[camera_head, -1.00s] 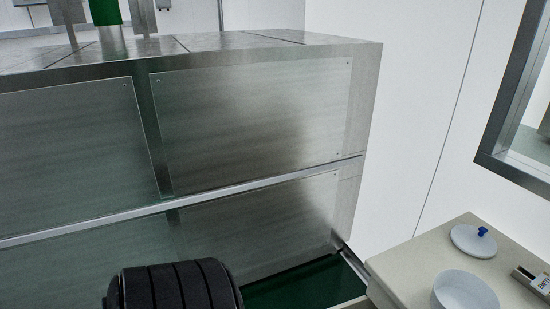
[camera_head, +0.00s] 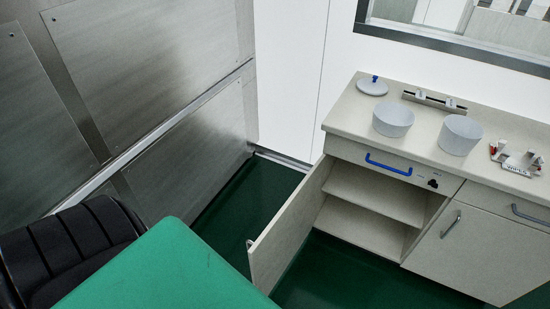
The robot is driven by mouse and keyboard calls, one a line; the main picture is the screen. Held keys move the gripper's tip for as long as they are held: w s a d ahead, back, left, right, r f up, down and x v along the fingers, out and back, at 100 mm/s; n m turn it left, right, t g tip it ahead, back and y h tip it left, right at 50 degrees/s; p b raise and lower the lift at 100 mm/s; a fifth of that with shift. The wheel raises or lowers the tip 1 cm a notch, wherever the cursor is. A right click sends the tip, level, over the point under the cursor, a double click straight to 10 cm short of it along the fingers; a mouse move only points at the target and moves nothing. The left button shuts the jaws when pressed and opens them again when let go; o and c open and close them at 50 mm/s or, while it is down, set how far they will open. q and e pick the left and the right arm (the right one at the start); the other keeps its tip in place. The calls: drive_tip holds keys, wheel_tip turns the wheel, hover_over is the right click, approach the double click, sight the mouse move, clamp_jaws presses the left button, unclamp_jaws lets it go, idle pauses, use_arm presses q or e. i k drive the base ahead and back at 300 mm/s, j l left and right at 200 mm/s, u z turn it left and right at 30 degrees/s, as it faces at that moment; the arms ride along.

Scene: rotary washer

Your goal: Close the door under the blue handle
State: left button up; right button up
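The blue handle (camera_head: 388,165) is on the drawer front at the left end of the counter cabinet. Below it, the cabinet door (camera_head: 292,226) stands wide open, hinged at its left side and swung out toward me. It has a small metal handle (camera_head: 250,243) near its free edge. The open compartment shows a shelf (camera_head: 378,196) and looks empty. Neither of my grippers is in view.
The metal-panelled machine (camera_head: 150,75) stands at the left, with green floor (camera_head: 222,211) between it and the open door. A black ribbed object (camera_head: 70,245) and a green surface (camera_head: 165,270) fill the lower left.

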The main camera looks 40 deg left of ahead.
sight(270, 254)
drive_tip(key=j+z, duration=0.1)
drive_tip(key=j, duration=0.4)
drive_tip(key=j+z, duration=0.15)
drive_tip(key=j, duration=0.35)
drive_tip(key=k+j+z, duration=0.1)
drive_tip(key=j, duration=0.35)
drive_tip(key=k+j+z, duration=0.1)
drive_tip(key=j, duration=0.4)
drive_tip(key=j+z, duration=0.1)
drive_tip(key=j, duration=0.4)
drive_tip(key=k, duration=0.05)
